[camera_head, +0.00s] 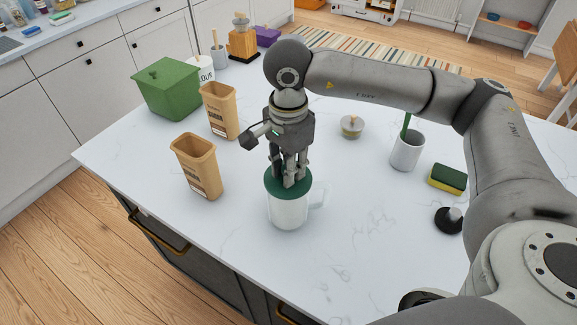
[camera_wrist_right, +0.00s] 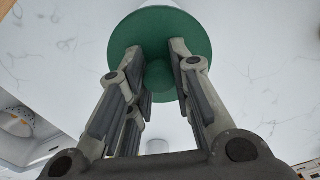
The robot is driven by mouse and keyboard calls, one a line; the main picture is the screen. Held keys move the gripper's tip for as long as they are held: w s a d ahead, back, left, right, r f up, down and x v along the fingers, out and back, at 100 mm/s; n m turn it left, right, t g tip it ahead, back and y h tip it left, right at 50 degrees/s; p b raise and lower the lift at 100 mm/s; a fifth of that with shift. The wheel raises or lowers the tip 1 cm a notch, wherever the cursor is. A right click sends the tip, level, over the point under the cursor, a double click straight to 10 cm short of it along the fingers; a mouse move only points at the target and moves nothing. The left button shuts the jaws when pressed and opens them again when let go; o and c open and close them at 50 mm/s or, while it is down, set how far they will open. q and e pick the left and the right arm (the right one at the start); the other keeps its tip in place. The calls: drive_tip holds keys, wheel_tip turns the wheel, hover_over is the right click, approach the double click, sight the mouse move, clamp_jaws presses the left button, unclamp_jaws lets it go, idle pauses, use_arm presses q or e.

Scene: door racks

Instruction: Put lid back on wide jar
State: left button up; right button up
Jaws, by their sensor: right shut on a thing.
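The wide jar (camera_head: 289,213) is white with a handle on its right side and stands upright near the front edge of the counter. Its green lid (camera_head: 272,187) is at the jar's mouth, level and lined up with it. Whether the lid touches the rim all round cannot be told. My right gripper (camera_head: 289,182) points down and is shut on the lid's knob. In the right wrist view the lid (camera_wrist_right: 191,40) spreads beyond the fingers, with the white jar (camera_wrist_right: 188,5) behind it. The left gripper is not in view.
Tan open containers (camera_head: 196,170) stand left of the jar, near a green bin (camera_head: 167,88). A small knobbed jar (camera_head: 351,127), a white cup (camera_head: 407,152), a sponge (camera_head: 447,179) and a black knobbed piece (camera_head: 449,220) lie to the right. The counter (camera_head: 345,220) right of the jar is clear.

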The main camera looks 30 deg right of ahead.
drive_tip(key=o, duration=0.9)
drive_tip(key=o, duration=0.5)
drive_tip(key=shift+r, duration=0.15)
drive_tip(key=shift+r+p, duration=1.55)
drive_tip(key=shift+r, duration=1.8)
